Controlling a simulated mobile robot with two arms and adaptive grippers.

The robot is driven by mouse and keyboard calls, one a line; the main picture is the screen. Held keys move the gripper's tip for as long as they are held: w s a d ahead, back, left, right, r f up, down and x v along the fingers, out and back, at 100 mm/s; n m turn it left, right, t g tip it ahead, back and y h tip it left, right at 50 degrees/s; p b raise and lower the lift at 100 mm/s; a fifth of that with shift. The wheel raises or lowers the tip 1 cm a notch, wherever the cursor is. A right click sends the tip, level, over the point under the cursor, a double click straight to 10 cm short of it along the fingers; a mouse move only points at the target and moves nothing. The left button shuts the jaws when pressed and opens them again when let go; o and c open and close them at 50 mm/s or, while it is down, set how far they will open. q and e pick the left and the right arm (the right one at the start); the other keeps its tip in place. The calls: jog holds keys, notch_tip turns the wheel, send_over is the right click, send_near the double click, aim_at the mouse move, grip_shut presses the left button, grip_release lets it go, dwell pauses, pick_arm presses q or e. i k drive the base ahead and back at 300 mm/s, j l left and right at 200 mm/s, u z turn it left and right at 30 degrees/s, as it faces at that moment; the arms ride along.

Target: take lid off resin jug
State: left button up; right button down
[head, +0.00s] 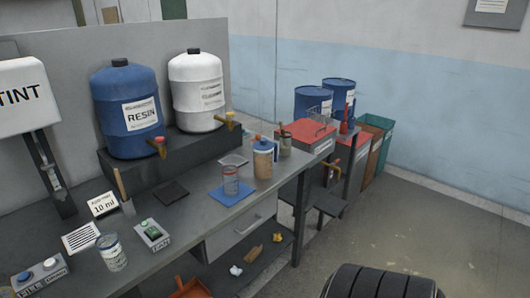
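The resin jug (128,118) is a large blue container with a white label reading RESIN. It stands upright on a dark raised block at the left of the workbench. A small black lid (119,62) sits on its top, and a tap with a reddish handle (157,146) is at its lower front. Neither of my grippers shows in the head view.
A white jug (197,92) with a black cap stands close to the right of the resin jug. Open floor (440,215) lies to the right.

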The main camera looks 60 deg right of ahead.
aim_at(263, 145)
jog(key=z, duration=1.85)
jog(key=i+l+u, duration=0.1)
jog(key=i+l, duration=0.4)
